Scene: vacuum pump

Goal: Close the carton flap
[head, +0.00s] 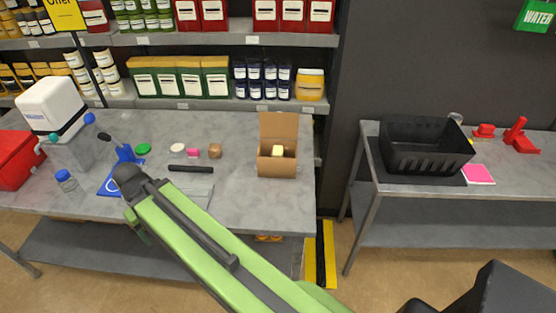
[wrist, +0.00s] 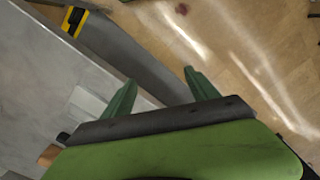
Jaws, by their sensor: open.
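A small brown cardboard carton (head: 276,168) stands upright on the grey workbench in the head view, near its right end. Its back flap (head: 279,126) stands up, so the top is open. A pale yellow block (head: 277,151) shows inside. In the wrist view, my gripper (wrist: 159,78) has its two green fingers spread wide with nothing between them. It points at the floor and the bench edge, and no carton shows between the fingers. In the head view my green arm crosses in front of the bench, left of and apart from the carton; the fingers are not clear there.
Left of the carton lie a brown pot (head: 215,151), a pink block (head: 193,153) and a black bar (head: 190,169). A stocked shelf (head: 228,104) rises behind. A black crate (head: 425,150) stands on the right table. The bench right of the carton is clear.

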